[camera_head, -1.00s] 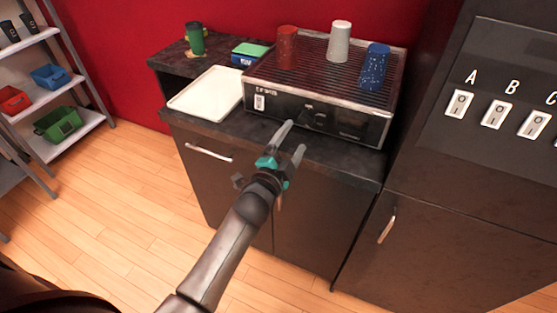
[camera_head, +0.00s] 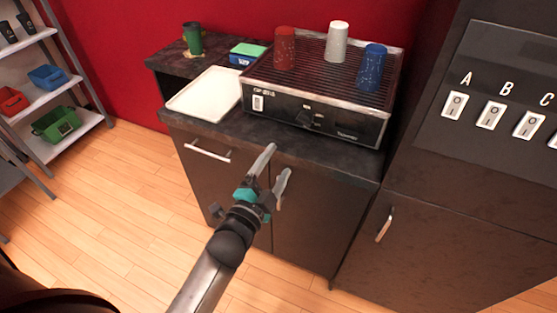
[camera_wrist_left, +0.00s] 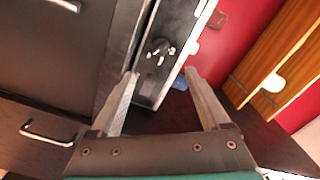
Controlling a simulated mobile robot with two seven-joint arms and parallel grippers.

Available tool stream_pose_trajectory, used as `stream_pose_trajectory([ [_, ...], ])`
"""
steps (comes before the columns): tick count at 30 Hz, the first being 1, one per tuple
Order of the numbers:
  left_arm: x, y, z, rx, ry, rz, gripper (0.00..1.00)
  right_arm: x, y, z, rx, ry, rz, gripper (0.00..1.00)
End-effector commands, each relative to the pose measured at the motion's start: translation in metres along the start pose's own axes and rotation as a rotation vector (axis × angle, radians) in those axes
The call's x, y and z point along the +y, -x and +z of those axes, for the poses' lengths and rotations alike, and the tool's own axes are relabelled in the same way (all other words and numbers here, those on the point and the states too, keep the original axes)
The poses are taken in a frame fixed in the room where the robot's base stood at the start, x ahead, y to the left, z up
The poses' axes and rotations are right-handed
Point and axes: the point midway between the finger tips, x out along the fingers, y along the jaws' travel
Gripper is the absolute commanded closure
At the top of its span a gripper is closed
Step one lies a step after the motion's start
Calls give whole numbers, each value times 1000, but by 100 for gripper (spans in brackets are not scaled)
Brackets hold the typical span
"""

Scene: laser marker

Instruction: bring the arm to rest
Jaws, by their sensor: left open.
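My left gripper (camera_head: 276,163) is open and empty in the head view. It is in front of the dark cabinet (camera_head: 191,160), a little below the countertop's front edge. In the left wrist view its two fingers (camera_wrist_left: 161,76) are spread apart with nothing between them. Beyond them the front of the black machine (camera_wrist_left: 160,55) with its knob shows. My right gripper is not in view.
The ribbed-top machine (camera_head: 318,119) carries a red cup (camera_head: 285,48), a white cup (camera_head: 337,42) and a blue cup (camera_head: 371,68). A white tray (camera_head: 205,93), a blue-green box (camera_head: 247,54) and a green cup (camera_head: 193,39) are left of it. A switch panel (camera_head: 515,85) stands right.

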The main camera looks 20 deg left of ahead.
Motion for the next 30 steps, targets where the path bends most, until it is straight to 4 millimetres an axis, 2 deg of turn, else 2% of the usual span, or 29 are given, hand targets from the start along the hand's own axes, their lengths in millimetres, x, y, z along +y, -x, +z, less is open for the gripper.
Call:
stream_pose_trajectory([
  [5, 0, 0, 0, 0, 0, 0, 20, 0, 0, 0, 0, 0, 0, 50],
  [8, 7, 0, 3, -9, 13, 16, 20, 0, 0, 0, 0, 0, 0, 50],
  [11, 38, 5, 18, -47, 65, 81, 20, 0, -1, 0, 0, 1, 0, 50],
  [14, 93, 18, 42, -122, 161, 196, 20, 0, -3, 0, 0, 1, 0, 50],
  [16, 138, 35, 64, -197, 240, 292, 20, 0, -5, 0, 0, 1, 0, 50],
  [18, 183, 59, 84, -282, 319, 385, 20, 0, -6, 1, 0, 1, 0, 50],
  [20, 219, 83, 102, -362, 381, 460, 20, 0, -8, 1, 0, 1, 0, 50],
  [21, 241, 101, 112, -416, 421, 509, 20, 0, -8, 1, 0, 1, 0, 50],
  [23, 273, 131, 128, -506, 476, 577, 20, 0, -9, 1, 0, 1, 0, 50],
  [24, 292, 152, 139, -568, 510, 620, 20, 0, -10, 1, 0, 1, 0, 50],
  [26, 318, 188, 153, -665, 557, 680, 20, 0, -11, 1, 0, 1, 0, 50],
  [27, 333, 212, 163, -734, 585, 717, 20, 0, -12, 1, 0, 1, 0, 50],
  [30, 363, 274, 184, -902, 642, 793, 20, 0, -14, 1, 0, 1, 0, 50],
])
